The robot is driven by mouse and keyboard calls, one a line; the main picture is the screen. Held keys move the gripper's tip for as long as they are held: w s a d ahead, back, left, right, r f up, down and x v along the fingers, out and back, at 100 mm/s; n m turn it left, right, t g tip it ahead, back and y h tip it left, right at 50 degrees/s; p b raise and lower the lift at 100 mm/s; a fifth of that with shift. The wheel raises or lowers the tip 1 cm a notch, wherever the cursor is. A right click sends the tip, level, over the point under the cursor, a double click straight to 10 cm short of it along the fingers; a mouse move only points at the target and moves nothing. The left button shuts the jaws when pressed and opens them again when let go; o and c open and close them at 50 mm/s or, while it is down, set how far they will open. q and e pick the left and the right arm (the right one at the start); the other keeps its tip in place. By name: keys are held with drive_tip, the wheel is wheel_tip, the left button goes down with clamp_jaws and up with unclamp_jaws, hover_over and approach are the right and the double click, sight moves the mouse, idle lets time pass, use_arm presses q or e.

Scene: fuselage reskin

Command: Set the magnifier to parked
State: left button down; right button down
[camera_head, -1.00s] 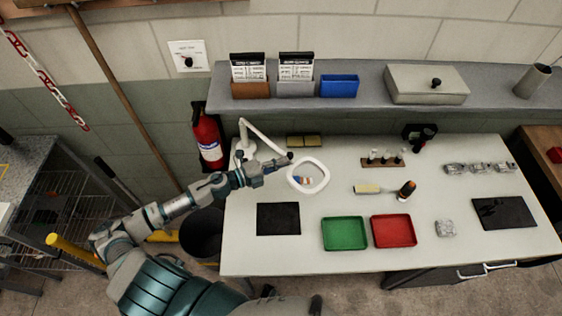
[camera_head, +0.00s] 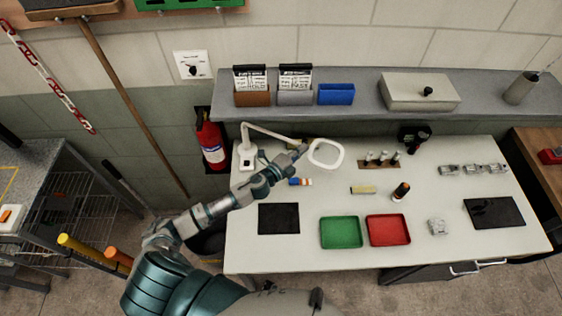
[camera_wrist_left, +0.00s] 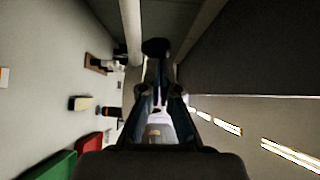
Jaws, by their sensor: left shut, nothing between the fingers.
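The magnifier is a white desk lamp type with a round ring head (camera_head: 326,154), a thin jointed arm (camera_head: 270,133) and a base (camera_head: 246,155) at the table's back left. Its arm stretches right along the back of the table, with the ring at its end. My left gripper (camera_head: 300,150) is at the left edge of the ring, near where the arm meets it; touching or apart I cannot tell. In the left wrist view its fingers (camera_wrist_left: 160,95) are shut with nothing between them, and a dark round knob (camera_wrist_left: 156,47) shows just beyond. My right gripper is out of view.
A green tray (camera_head: 340,232), a red tray (camera_head: 388,230) and a black mat (camera_head: 279,218) lie toward the front. A small striped item (camera_head: 300,182), a yellow block (camera_head: 363,190) and a dark-orange cylinder (camera_head: 401,191) lie mid-table. A fire extinguisher (camera_head: 211,142) hangs left of the table.

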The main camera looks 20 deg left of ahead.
use_arm(q)
drive_tip(key=w+n+t+y+b, duration=0.1)
drive_tip(key=w+n+y+b, duration=0.2)
drive_tip(key=w+y, duration=0.4)
drive_tip(key=w+n, duration=0.1)
drive_tip(key=w, duration=0.2)
drive_tip(key=shift+w+n, duration=0.3)
drive_tip(key=shift+n, duration=0.1)
drive_tip(key=shift+a+r, duration=0.15)
drive_tip(key=shift+r, duration=0.1)
